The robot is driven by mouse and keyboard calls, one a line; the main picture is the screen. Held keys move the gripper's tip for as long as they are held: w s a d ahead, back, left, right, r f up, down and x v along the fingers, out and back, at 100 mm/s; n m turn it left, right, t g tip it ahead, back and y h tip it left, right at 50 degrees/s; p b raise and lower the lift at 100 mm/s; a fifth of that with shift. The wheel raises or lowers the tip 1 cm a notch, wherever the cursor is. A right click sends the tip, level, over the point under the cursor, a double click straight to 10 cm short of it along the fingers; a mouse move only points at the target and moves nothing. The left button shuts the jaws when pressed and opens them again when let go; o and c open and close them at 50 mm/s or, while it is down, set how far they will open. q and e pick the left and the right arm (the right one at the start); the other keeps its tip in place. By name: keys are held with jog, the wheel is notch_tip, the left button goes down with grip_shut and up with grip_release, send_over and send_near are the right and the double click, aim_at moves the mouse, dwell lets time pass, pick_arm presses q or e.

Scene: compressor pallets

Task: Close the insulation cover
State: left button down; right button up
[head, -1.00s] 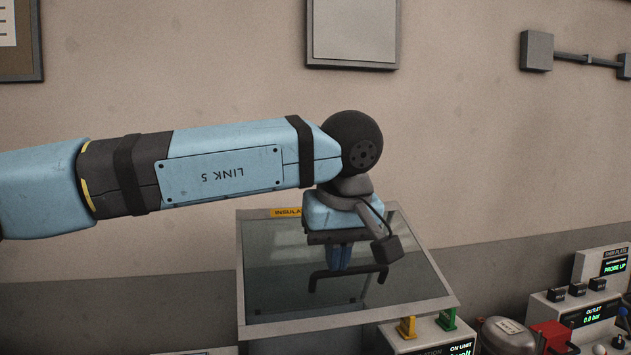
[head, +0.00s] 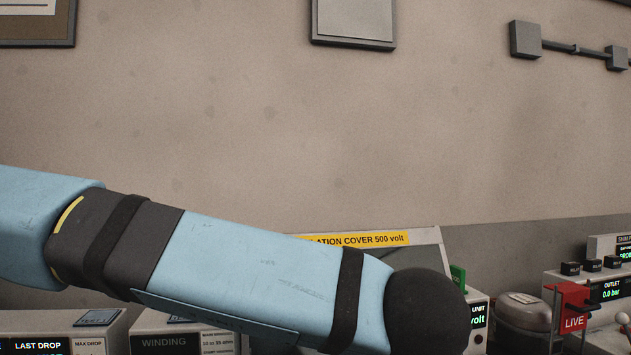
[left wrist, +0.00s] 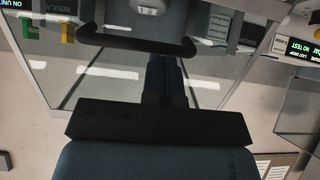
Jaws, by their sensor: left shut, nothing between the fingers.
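The insulation cover (head: 432,238) shows in the head view as a strip of pale frame with a yellow label (head: 375,239). My left arm hides most of it, so I cannot tell whether it is fully down. In the left wrist view its glass panel (left wrist: 107,87) fills much of the picture, with a dark bar handle (left wrist: 130,44) across it. My left gripper (left wrist: 163,62) is shut and empty, its fingertips close by the handle. Whether they touch it I cannot tell. In the head view the left gripper is out of sight. My right gripper is in neither view.
A green clip (head: 457,276) stands at the cover's right side. A red LIVE block (head: 571,308), a rounded metal vessel (head: 516,314) and the outlet unit (head: 613,291) are further right. Panels with displays (head: 38,344) stand at lower left.

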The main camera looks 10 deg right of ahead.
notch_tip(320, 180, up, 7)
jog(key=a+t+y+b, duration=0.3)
jog(key=b, duration=0.1)
pick_arm(q)
jog(key=w+f+b, duration=0.3)
jog(key=f+b, duration=0.4)
jog(key=f, duration=1.4)
jog(key=shift+a+b, duration=0.15)
jog(key=shift+b, duration=0.2)
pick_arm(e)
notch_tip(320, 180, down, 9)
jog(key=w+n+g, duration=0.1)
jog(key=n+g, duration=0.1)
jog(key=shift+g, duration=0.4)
pick_arm(q)
jog(key=shift+f, duration=0.1)
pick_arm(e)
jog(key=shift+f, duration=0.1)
pick_arm(q)
jog(key=s+f+p+v, duration=0.1)
jog(key=p+v, duration=0.3)
jog(key=v, duration=0.9)
jog(key=shift+s+f, duration=0.45)
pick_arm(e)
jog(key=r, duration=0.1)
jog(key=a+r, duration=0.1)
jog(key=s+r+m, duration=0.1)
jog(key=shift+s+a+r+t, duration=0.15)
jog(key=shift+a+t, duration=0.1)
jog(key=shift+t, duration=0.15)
